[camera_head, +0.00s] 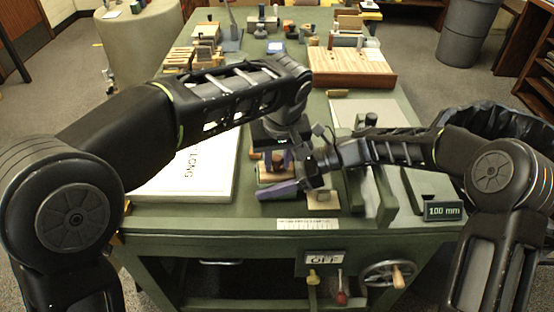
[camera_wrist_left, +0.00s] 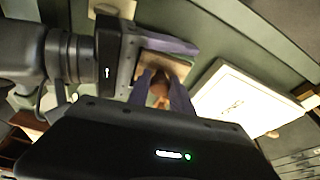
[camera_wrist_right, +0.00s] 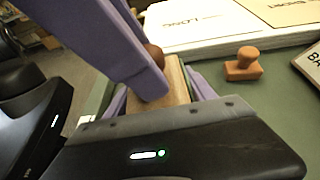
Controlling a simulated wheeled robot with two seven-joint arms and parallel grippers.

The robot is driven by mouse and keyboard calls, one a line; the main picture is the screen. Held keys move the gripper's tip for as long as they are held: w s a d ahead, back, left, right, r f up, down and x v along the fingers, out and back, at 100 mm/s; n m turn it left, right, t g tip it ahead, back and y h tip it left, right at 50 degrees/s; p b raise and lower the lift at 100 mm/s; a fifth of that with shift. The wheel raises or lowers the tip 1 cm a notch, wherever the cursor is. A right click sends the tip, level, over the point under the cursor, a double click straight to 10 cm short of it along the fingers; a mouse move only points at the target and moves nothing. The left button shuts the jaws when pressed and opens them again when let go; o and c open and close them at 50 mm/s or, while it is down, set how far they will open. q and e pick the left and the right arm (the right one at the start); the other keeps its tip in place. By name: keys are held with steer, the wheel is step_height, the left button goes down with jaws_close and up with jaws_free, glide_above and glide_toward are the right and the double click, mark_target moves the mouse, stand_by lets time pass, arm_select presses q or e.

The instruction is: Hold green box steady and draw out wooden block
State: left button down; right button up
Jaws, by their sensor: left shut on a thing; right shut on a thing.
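A wooden block (camera_head: 270,178) sits near the front middle of the green bench; its light top also shows in the left wrist view (camera_wrist_left: 176,64) and in the right wrist view (camera_wrist_right: 176,84). A round brown knob (camera_wrist_left: 160,88) stands over the block. My left gripper (camera_head: 278,160) comes from above, its purple fingers shut around the knob.
A white lettered board (camera_head: 190,180) lies left of the grippers. A brown stamp (camera_wrist_right: 243,66) stands beyond the block in the right wrist view. A small beige block (camera_head: 322,200) is close on the right, with a "100 mm" sign (camera_head: 443,211) farther right. A wooden board (camera_head: 352,68) lies behind.

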arm_select(q)
steer(key=shift+r, duration=0.25)
stand_by(0.3)
steer(key=shift+r, duration=3.3)
arm_select(e)
steer(key=o, duration=1.6)
steer(key=shift+o, duration=0.2)
steer(key=shift+d, duration=0.15)
steer(key=v, duration=1.1)
steer(key=shift+w+d+r, duration=0.1)
steer(key=shift+d+r, duration=0.05)
steer(key=shift+d, duration=0.15)
